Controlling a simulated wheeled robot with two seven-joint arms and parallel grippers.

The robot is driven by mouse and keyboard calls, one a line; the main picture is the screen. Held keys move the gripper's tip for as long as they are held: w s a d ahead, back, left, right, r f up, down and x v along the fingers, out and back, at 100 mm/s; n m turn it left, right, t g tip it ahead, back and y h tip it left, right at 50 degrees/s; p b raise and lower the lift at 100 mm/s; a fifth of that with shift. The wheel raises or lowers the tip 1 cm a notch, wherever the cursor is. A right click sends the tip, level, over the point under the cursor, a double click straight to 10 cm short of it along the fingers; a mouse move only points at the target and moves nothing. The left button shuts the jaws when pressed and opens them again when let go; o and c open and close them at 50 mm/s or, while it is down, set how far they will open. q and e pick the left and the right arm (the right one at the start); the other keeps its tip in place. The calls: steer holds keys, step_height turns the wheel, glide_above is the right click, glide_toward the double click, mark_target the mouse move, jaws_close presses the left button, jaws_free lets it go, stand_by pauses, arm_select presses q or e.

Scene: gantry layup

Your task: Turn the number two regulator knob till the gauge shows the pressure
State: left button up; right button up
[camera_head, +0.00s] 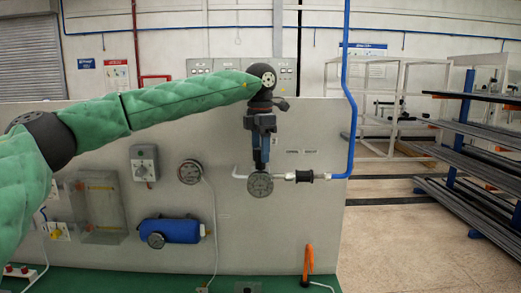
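My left arm comes in from the left in a green sleeve, and its gripper (261,166) points down in front of the grey panel. The fingertips are just above or over the top of a dark round knob or handwheel (260,185) on a light pipe; I cannot tell whether they touch it. The fingers look close together, but whether they are open or shut is unclear. A round gauge (190,172) is on the panel to the left; its reading is too small to make out. No number two label is readable. My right gripper is out of view.
The grey panel (315,220) carries a grey box with a dial (145,163), a blue cylinder (180,231) and a clear cover (103,203). A blue pipe (349,90) runs down at right. An orange-handled item (308,262) stands low. Racks stand at far right.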

arm_select(q)
steer(key=c, duration=0.7)
steer(key=shift+c, duration=0.2)
